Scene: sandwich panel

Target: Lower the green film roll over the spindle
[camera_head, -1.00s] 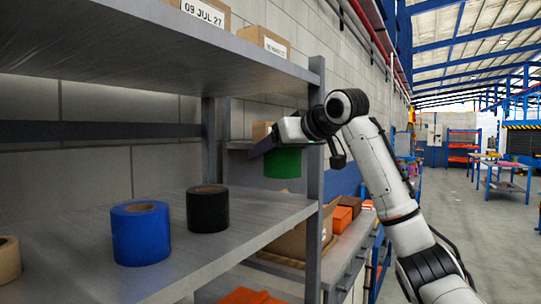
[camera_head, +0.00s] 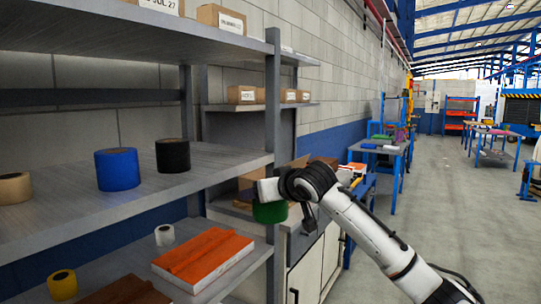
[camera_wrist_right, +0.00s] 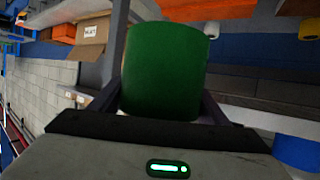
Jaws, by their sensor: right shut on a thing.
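In the right wrist view the roll (camera_wrist_right: 163,70) fills the middle, between the two fingers of the right gripper (camera_wrist_right: 160,100). The gripper is shut on it. I cannot make out a spindle in any view. My left gripper is not in view.
The shelf (camera_head: 225,163) on the left holds a tan roll (camera_head: 14,188), a blue roll (camera_head: 117,169) and a black roll (camera_head: 173,155). The lower shelf holds a white roll (camera_head: 164,235), a yellow roll (camera_head: 62,285) and orange-topped panels (camera_head: 203,258). A grey upright (camera_head: 273,95) stands close by.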

